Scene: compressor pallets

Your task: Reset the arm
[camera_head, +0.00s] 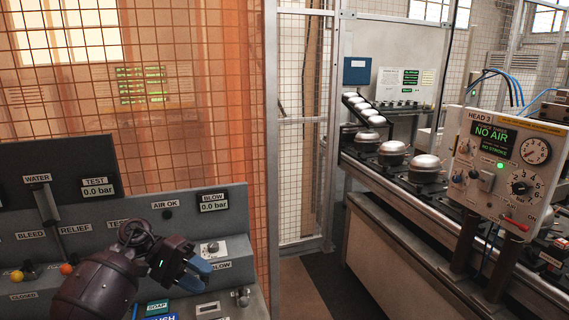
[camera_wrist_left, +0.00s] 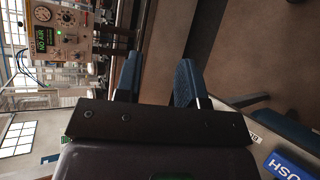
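My left arm (camera_head: 95,285) comes in from the lower left of the head view. Its dark gripper (camera_head: 199,274) with blue fingers hangs over the right part of the grey control panel (camera_head: 232,234), near the BLOW label. In the left wrist view the two blue fingers (camera_wrist_left: 158,62) stand apart with only floor showing between them, so the gripper is open and empty. Whether it touches the panel I cannot tell. My right gripper is in neither view.
A HEAD 3 box (camera_head: 497,165) reading NO AIR stands at the right. A conveyor (camera_head: 400,196) carries several metal domed units. Orange-tinted mesh fencing (camera_head: 190,120) rises behind the panel. Open floor (camera_head: 315,285) lies between panel and conveyor. Coloured knobs (camera_head: 66,269) sit at the panel's left.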

